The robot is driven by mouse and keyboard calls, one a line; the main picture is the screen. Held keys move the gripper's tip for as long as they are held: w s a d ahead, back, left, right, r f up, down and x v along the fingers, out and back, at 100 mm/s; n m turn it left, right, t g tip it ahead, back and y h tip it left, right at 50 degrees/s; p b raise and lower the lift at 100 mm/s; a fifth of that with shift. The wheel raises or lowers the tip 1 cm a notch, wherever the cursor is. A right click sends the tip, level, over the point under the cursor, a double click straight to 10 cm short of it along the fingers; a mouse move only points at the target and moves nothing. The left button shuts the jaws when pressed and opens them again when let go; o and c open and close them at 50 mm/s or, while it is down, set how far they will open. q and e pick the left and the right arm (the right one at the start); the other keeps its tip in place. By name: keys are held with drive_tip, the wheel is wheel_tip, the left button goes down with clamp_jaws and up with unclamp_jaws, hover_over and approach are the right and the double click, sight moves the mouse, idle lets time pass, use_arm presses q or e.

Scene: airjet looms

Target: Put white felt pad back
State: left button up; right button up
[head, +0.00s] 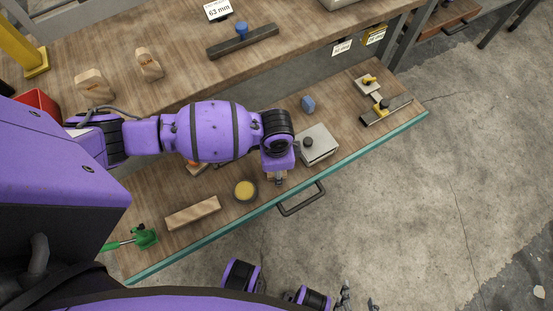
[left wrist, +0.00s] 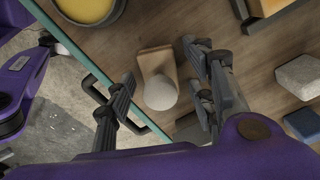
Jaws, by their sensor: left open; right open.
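An off-white rounded pad (left wrist: 161,93), which looks like the white felt pad, is at the end of a small tan wooden block (left wrist: 155,62) in the left wrist view. My left gripper (left wrist: 160,75) is open, with one finger on each side of the block and pad. I cannot tell whether the fingers touch them. In the head view my left gripper (head: 279,178) is over the drawer near its front edge, and its own wrist hides most of the pad and block. My right gripper (head: 345,297) is open and empty over the floor at the bottom.
The drawer also holds a yellow round tin (head: 245,190), a wooden bar (head: 192,213), a green tool (head: 144,238), a grey plate with a knob (head: 318,146), a blue block (head: 307,104) and a black-and-brass tool (head: 385,110). A handle (head: 301,199) sticks out in front.

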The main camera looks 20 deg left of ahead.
use_arm(q)
wheel_tip(320, 180, up, 12)
drive_tip(key=shift+f+p, duration=0.15)
drive_tip(key=shift+p, duration=1.05)
drive_tip(key=shift+r, duration=0.3)
drive_tip(key=s+d+f+n+t+h, duration=0.3)
drive_tip(key=s+d+f+n+h, duration=0.15)
drive_tip(key=s+d+f, duration=0.45)
drive_tip(key=s+a+n+t+y, duration=0.4)
drive_tip(key=s+a+n, duration=0.3)
drive_tip(key=s+a, duration=0.9)
drive_tip(key=shift+s+a+f, duration=0.25)
drive_tip(key=shift+a+f, duration=0.05)
drive_tip(key=shift+f, duration=0.05)
